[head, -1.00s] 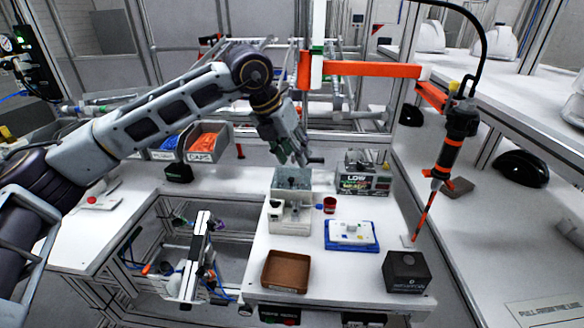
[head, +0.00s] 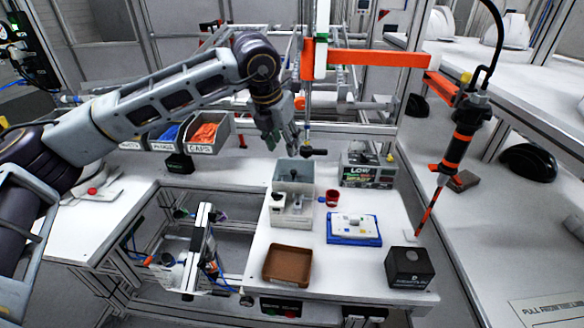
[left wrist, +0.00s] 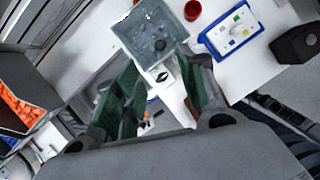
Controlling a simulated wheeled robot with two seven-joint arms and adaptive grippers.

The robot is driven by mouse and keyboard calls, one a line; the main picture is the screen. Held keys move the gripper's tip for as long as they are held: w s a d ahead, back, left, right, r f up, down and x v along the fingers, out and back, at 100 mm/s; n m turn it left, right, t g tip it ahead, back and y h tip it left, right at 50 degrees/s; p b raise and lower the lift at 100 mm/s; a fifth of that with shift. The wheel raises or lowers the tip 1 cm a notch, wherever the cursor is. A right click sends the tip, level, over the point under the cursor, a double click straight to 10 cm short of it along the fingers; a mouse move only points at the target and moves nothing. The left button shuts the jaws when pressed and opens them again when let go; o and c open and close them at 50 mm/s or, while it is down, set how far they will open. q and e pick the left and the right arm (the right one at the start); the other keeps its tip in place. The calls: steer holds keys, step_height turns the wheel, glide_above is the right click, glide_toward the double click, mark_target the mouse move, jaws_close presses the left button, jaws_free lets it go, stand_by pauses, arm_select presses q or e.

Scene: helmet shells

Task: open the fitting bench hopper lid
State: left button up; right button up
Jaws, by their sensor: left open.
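The hopper (head: 292,194) is a pale box on the white bench, with a lower white front part. Its grey top (head: 293,172) looks like a translucent lid or an open mouth; I cannot tell which. In the left wrist view the grey square top (left wrist: 150,33) lies just beyond the fingertips. My left gripper (head: 285,148) is above the hopper's back edge, pointing down, apparently apart from it. Its green-padded fingers (left wrist: 158,68) are spread and hold nothing in the left wrist view. My right gripper is not in view.
A red cup (head: 332,198), a blue tray (head: 354,238), a brown tray (head: 288,264) and a black box (head: 409,268) stand near the hopper. A printed box (head: 367,169) is behind right. An orange-black tool (head: 457,140) hangs at right. Bins (head: 205,133) stand left.

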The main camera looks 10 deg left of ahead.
mark_target(293, 172)
arm_select(q)
steer(key=p+x, duration=0.2)
steer(key=x, duration=0.8)
steer(key=shift+w+f, duration=0.15)
steer(key=shift+f, duration=0.05)
steer(key=shift+w+d+f, duration=0.1)
steer(key=shift+w+f, duration=0.15)
steer(key=shift+f, duration=0.4)
steer(key=shift+w+f, duration=0.1)
steer(key=shift+f, duration=0.15)
jaws_close()
